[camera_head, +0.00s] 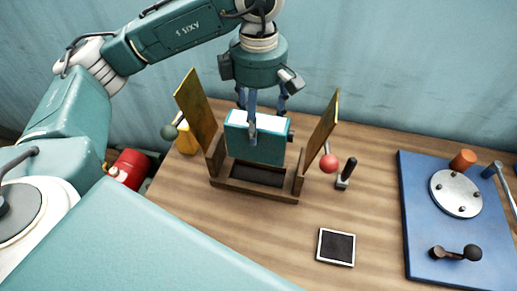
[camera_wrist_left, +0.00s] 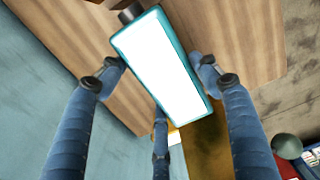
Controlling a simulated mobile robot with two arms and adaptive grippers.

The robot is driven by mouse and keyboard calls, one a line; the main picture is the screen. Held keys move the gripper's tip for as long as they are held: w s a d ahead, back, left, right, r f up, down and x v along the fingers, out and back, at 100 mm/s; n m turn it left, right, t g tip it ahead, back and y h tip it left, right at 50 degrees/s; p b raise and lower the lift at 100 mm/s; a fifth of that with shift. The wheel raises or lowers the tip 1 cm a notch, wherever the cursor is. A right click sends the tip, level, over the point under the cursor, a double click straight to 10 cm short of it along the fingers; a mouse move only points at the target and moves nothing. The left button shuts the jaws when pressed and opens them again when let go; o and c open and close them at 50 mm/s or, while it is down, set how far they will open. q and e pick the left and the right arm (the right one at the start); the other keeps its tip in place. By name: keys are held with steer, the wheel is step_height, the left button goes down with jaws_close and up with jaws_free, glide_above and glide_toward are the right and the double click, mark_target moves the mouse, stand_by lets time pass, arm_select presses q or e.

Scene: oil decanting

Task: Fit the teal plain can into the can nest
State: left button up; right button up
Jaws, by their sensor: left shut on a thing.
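The teal plain can (camera_head: 258,141) is a box-shaped can with a pale top and a dark cap on its right side. My left gripper (camera_head: 262,108) is shut on it from above, its fingers down around the can. In the left wrist view the can (camera_wrist_left: 165,70) lies between the fingers of my left gripper (camera_wrist_left: 163,75). The can nest (camera_head: 255,193) is a wooden frame with a dark recess and raised side walls. The can is over the recess, upright; its lower edge seems above the recess floor. Whether it touches the nest is unclear. My right gripper is not in view.
A black-handled tool (camera_head: 346,174), a small framed dark pad (camera_head: 336,247) and a blue board (camera_head: 428,215) lie to the right. A red container (camera_head: 129,169) is at left.

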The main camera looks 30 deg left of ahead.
mark_target(258, 150)
arm_select(q)
step_height(258, 150, down, 6)
steer(key=shift+f+p, duration=0.25)
steer(key=shift+p, duration=0.35)
step_height(258, 150, down, 4)
steer(key=shift+r+p, duration=0.1)
steer(key=shift+p, duration=0.45)
steer(key=shift+f, duration=0.25)
steer(key=shift+f, duration=0.15)
steer(key=o, duration=1.9)
steer(key=shift+o, duration=0.2)
